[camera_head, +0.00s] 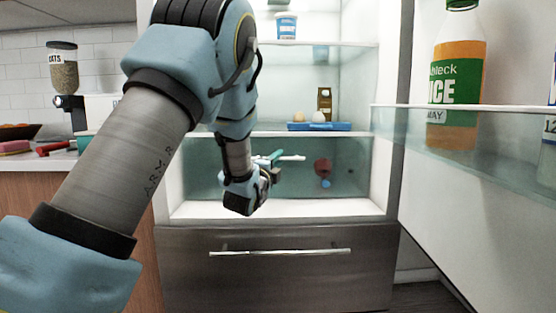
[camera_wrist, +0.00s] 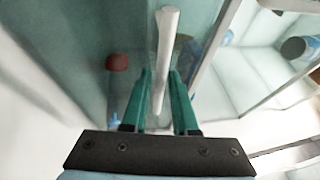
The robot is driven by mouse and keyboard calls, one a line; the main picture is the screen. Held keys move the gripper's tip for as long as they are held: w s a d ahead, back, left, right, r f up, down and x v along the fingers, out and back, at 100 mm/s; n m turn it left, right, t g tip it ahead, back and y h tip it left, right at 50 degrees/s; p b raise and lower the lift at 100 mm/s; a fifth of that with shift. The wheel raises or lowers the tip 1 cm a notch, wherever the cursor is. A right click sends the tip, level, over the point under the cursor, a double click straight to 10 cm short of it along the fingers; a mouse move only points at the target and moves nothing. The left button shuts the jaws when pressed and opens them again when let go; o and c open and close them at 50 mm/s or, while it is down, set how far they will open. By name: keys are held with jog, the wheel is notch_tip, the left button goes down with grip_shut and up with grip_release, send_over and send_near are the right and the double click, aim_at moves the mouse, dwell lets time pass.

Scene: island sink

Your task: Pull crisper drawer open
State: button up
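The crisper drawer (camera_head: 345,170) is the pale teal, see-through compartment at the bottom of the open fridge, and it looks shut. Its white bar handle (camera_head: 293,158) runs across the upper front; it also shows in the wrist view (camera_wrist: 167,40). My gripper (camera_head: 275,156) is at the left part of this handle. In the wrist view my gripper's two green fingers (camera_wrist: 160,78) stand apart, one on each side of the bar. A small gap shows beside the left finger. My arm hides the drawer's left part. A dark red round item (camera_head: 323,166) shows behind the front.
The open fridge door (camera_head: 425,180) stands at the right, with a juice bottle (camera_head: 457,85) on its shelf. A blue tray (camera_head: 320,126) with eggs sits above the drawer. A steel freezer drawer (camera_head: 280,280) is below. A counter (camera_head: 60,163) is at the left.

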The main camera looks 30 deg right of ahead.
jog(key=shift+w+d+r, duration=0.1)
jog(key=shift+w+d, duration=0.1)
jog(key=shift+d, duration=0.05)
grip_shut()
dwell(1.4)
